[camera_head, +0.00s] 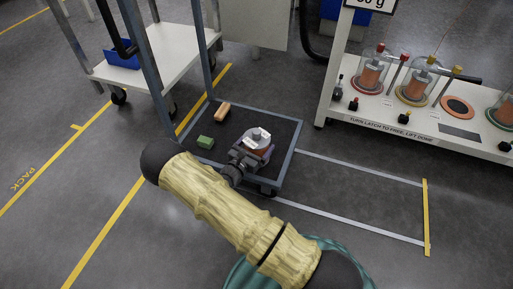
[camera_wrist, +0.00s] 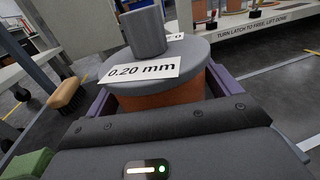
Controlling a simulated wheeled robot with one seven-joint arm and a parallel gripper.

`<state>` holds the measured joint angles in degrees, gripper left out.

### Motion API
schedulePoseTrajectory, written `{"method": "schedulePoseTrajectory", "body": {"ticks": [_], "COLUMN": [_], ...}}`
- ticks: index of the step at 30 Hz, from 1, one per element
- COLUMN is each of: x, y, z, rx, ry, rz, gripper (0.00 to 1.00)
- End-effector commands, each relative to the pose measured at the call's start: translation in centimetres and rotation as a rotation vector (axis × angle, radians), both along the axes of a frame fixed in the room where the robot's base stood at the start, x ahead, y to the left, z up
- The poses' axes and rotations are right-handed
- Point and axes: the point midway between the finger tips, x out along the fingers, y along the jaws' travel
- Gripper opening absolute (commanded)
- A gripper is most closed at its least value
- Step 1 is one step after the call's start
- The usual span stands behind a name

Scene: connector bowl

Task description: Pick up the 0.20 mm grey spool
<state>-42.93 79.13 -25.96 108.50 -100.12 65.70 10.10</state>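The 0.20 mm grey spool (camera_wrist: 193,52) fills the middle of the wrist view. It has a grey top flange, a grey hub, a white label reading "0.20 mm" and a copper-coloured winding (camera_wrist: 155,97). In the head view the spool (camera_head: 257,136) is at the right part of the low cart's dark deck. My gripper (camera_head: 256,152) is at the spool, and its purple fingers flank the winding below the flange in the wrist view (camera_wrist: 158,98). The flange and gripper body hide the fingertips, so I cannot tell whether they press on it.
A wooden brush (camera_head: 222,113) and a green block (camera_head: 205,142) lie on the cart (camera_head: 282,170) left of the spool. A white bench (camera_head: 420,127) with domed spools stands at right. Floor between is clear.

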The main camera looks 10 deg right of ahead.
Motion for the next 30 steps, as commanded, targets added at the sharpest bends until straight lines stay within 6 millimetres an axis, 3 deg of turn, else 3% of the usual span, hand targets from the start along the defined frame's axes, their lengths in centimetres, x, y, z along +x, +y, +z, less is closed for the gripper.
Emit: {"method": "schedulePoseTrajectory", "body": {"ticks": [1, 9, 20, 30], "x": [0.0, 0.0, 0.1, 0.1], "y": [0.0, 0.1, 0.0, 0.1], "z": [0.0, 0.0, 0.7, 4.5], "rx": [0.000, 0.000, -0.003, -0.003], "ry": [0.000, 0.000, -0.007, -0.007], "rz": [0.001, 0.002, 0.002, 0.002], "gripper": [0.71, 0.19, 0.19, 0.19]}}
